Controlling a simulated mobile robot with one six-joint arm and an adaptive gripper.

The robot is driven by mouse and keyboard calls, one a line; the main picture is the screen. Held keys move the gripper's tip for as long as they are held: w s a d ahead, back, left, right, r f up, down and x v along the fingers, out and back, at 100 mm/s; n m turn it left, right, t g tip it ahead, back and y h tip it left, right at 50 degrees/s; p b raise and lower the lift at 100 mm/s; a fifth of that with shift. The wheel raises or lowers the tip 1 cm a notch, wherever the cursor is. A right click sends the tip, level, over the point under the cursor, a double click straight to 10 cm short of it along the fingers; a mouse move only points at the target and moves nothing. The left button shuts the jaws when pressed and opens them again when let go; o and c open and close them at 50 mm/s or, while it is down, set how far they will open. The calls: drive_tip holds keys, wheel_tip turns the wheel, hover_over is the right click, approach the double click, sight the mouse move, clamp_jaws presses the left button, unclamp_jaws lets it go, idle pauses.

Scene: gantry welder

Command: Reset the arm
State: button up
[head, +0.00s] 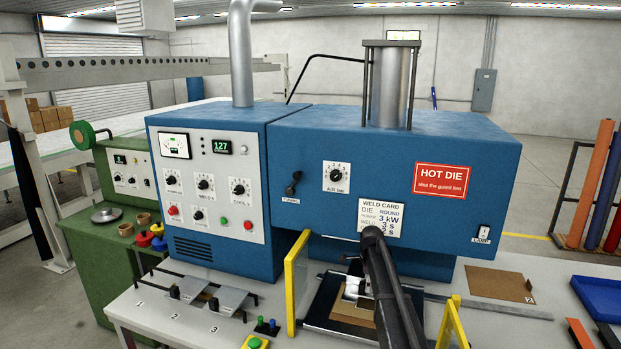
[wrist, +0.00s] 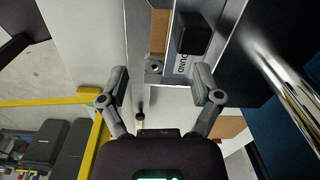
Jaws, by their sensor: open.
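My gripper (wrist: 160,88) is open in the wrist view, its two grey fingers spread apart with nothing held between them. Beyond the fingertips are a small metal block with a round hole (wrist: 153,67) and a pale surface. A black block (wrist: 193,34) on a plate lettered "ROUND" is just past the right finger. In the head view my dark arm (head: 390,285) reaches in at the front of the blue welder (head: 310,150), between the yellow guard posts. My fingertips cannot be made out clearly there; the arm hides part of the die area.
Yellow guard posts (head: 291,285) stand close on either side of my arm. A brown board (head: 500,284) and a blue tray (head: 600,297) lie to the right. A "HOT DIE" sign (head: 441,180) marks the welder.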

drive_tip(key=s+a+n, duration=0.3)
drive_tip(key=s+n, duration=1.6)
drive_tip(key=s, duration=1.4)
wheel_tip(320, 180, down, 10)
drive_tip(key=s+b, duration=0.2)
drive_tip(key=b, duration=0.8)
drive_tip(key=shift+s+d+f+n, duration=0.15)
drive_tip(key=shift+s+f+n, duration=0.05)
drive_tip(key=shift+s+n, duration=0.2)
drive_tip(key=c, duration=0.3)
drive_tip(key=shift+s, duration=0.1)
drive_tip(key=shift+c, duration=0.3)
